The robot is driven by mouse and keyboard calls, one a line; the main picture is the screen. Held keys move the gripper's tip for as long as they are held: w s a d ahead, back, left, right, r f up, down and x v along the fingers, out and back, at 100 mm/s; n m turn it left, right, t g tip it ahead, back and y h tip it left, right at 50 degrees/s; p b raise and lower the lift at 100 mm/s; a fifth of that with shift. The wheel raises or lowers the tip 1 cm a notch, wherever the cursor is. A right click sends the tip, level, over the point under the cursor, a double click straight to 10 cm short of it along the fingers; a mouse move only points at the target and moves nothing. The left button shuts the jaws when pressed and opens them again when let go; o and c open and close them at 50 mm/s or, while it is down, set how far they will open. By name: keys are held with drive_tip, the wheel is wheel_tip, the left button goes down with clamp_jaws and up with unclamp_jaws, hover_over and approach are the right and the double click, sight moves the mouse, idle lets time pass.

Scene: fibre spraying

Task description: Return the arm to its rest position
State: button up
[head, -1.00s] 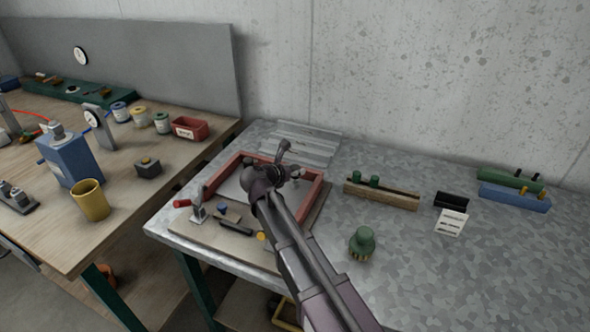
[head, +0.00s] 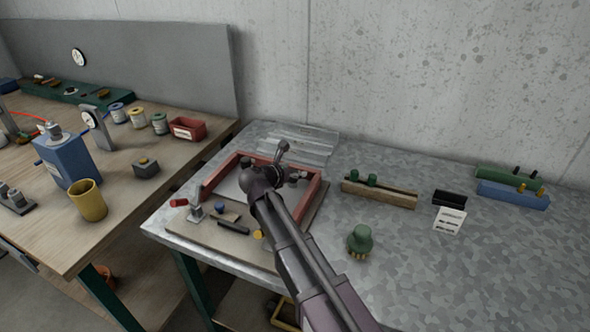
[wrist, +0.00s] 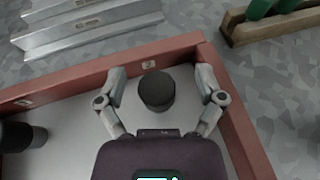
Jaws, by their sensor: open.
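My arm reaches over the metal-topped bench, and my gripper (head: 283,163) is above the far right part of a red-rimmed tray (head: 316,192). In the wrist view my gripper (wrist: 161,74) is open. Its two fingers are spread on either side of a short dark cylinder (wrist: 156,91), which stands inside the corner of the red rim (wrist: 100,68). I cannot tell how high the fingers are above it. Nothing is held. A second dark cylinder (wrist: 18,136) shows at the left edge of the wrist view. My arm hides part of the tray in the head view.
A wooden block with green pegs (head: 378,193), a green knobbed tool (head: 359,241), a white card (head: 449,220) and a blue block (head: 513,195) lie to the right. Flat metal strips (head: 290,142) lie behind the tray. The bench's right front is clear.

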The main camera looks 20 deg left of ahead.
drive_tip(key=shift+s+f, duration=0.25)
drive_tip(key=shift+s, duration=0.05)
idle(0.4)
drive_tip(key=shift+r, duration=0.1)
